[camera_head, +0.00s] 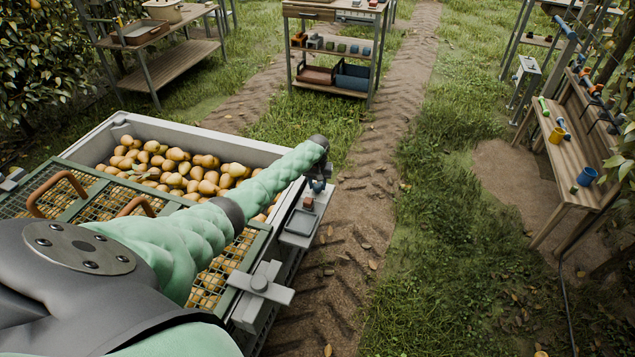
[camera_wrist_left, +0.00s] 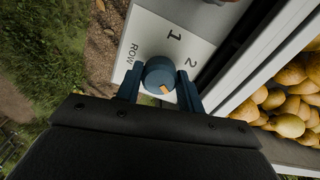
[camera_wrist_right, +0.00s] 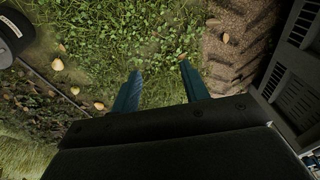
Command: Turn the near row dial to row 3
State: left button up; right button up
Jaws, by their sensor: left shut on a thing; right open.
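The near row dial (camera_wrist_left: 156,72) is a round dark blue knob with an orange pointer mark, on a white panel (camera_wrist_left: 152,32) printed ROW, 1 and 2. The mark points toward the lower right of the left wrist view, past the 2. No 3 shows there. My left gripper (camera_wrist_left: 160,82) is shut on the dial, one finger on each side. In the head view my left gripper (camera_head: 318,184) is small at the cart's right end, and the dial cannot be made out. My right gripper (camera_wrist_right: 160,67) is open and empty above grass.
The cart (camera_head: 245,150) holds many pears (camera_head: 190,170) under a partly covering green mesh lid (camera_head: 100,205). A small grey tray (camera_head: 300,222) sits at its side. A wooden bench (camera_head: 575,160) stands at the right, shelves (camera_head: 333,50) at the back. The dirt track (camera_head: 385,130) is clear.

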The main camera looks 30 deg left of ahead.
aim_at(318, 185)
pick_arm(q)
jog(key=shift+n, duration=0.4)
pick_arm(e)
jog(key=shift+s+d+f, duration=0.1)
jog(key=shift+s+f, duration=0.1)
jog(key=shift+f, duration=1.2)
pick_arm(q)
jog(key=o, duration=1)
jog(key=shift+r, duration=0.1)
jog(key=shift+r, duration=0.35)
notch_tip(318, 185, up, 6)
jog(key=shift+f+b, duration=0.15)
jog(key=shift+b, duration=0.2)
jog(key=shift+r, duration=0.55)
pick_arm(e)
jog(key=r, duration=0.5)
jog(key=shift+w+r, duration=0.1)
jog(key=shift+w, duration=0.2)
